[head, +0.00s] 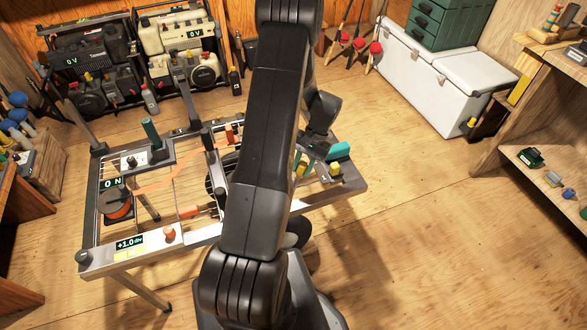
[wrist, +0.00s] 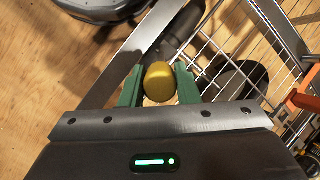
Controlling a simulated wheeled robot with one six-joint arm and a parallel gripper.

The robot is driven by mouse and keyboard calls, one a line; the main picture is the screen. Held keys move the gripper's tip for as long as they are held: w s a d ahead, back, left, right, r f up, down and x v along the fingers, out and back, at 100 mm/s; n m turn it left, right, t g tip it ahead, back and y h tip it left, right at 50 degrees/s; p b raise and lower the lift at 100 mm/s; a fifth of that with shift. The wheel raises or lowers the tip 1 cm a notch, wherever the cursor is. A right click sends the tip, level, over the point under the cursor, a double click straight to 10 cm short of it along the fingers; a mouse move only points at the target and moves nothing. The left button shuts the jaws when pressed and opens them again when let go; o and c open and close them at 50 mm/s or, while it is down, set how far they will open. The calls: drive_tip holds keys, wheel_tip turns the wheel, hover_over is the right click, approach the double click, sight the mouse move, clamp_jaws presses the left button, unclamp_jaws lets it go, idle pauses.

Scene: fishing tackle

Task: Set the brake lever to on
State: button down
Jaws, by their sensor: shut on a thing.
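A round yellow knob (wrist: 159,83) sits between the green fingers of my gripper (wrist: 158,76) in the wrist view. The fingers are shut on it from both sides. The knob is over the right end of a metal-framed bench (head: 345,189), near the bench's grey edge bar. In the head view my arm covers the middle of the bench and much of the gripper area. No on or off marking for the lever can be read.
On the bench's left are a display reading 0 N (head: 111,183), an orange spool (head: 115,206), an orange knob (head: 169,233) and a +1.0 display (head: 129,244). A white cooler (head: 435,85) stands at back right. The wooden floor (head: 430,240) on the right is clear.

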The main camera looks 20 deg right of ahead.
drive_tip(key=shift+w+d+f, duration=0.1)
drive_tip(key=shift+d, duration=0.4)
drive_tip(key=c, duration=1.1)
unclamp_jaws()
drive_tip(key=shift+d, duration=0.15)
drive_tip(key=v, duration=1.3)
drive_tip(key=shift+d+r, duration=0.2)
drive_tip(key=shift+d, duration=0.15)
drive_tip(key=shift+f, duration=0.1)
drive_tip(key=shift+y, duration=0.3)
drive_tip(key=x, duration=1.3)
drive_tip(key=shift+a+f, duration=0.2)
drive_tip(key=shift+f, duration=0.15)
